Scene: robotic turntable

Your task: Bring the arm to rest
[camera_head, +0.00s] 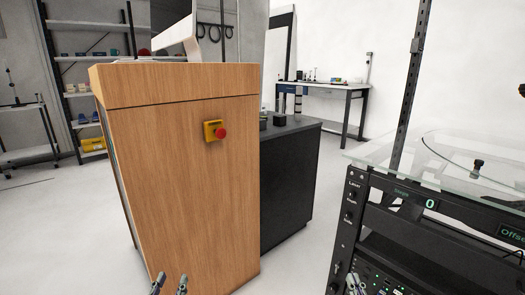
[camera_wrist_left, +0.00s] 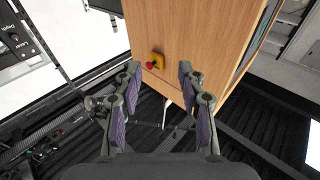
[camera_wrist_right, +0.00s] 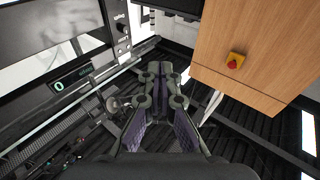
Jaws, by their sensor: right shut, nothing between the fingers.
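My left gripper (camera_head: 169,284) shows only its fingertips at the bottom edge of the head view. In the left wrist view its two fingers (camera_wrist_left: 157,84) stand wide apart with nothing between them. Most of both arms is outside the head view.
A wooden cabinet (camera_head: 180,180) with a yellow-and-red emergency button (camera_head: 215,131) stands ahead at centre left. A black rack (camera_head: 400,210) with a glass top stands at the right. A dark low cabinet (camera_head: 288,180) sits behind the wooden one. Bare floor (camera_head: 300,260) lies between cabinet and rack.

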